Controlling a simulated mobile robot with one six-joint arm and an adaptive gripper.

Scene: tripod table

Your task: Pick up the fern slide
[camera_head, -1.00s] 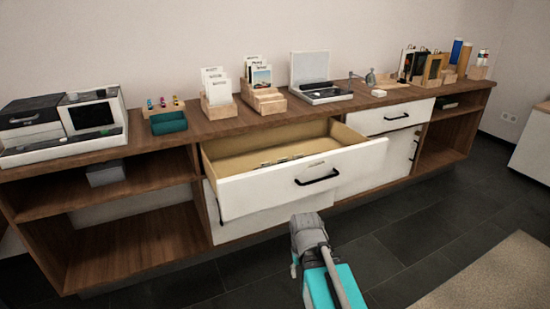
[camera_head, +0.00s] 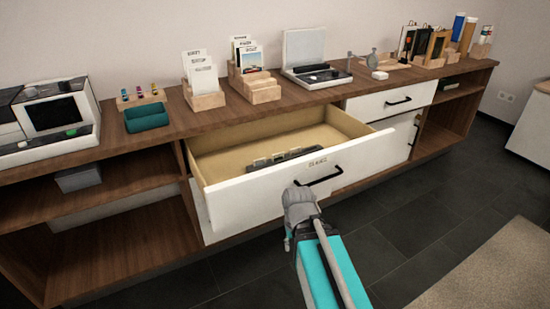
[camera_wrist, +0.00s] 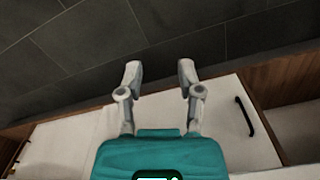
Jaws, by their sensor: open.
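The top-left drawer (camera_head: 255,195) of the sideboard stands open. Inside it, near the front, a dark grey holder (camera_head: 296,154) carries several small upright pieces (camera_head: 262,163) that look like slides. They are too small to tell which one is the fern slide. My gripper (camera_wrist: 159,72) is open and empty in the wrist view, with dark floor tiles behind its fingers. In the head view my gripper (camera_head: 298,196) is in front of the drawer front, outside the drawer, near its black handle (camera_head: 318,177). Its fingers are not clear there.
The sideboard top (camera_head: 215,120) bears card racks (camera_head: 203,80), a teal tray (camera_head: 146,117), a box with an open lid (camera_head: 311,60) and a white device (camera_head: 45,120). Below are open shelves (camera_head: 120,235). The dark floor (camera_head: 430,220) in front is clear, with a rug (camera_head: 490,265) at right.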

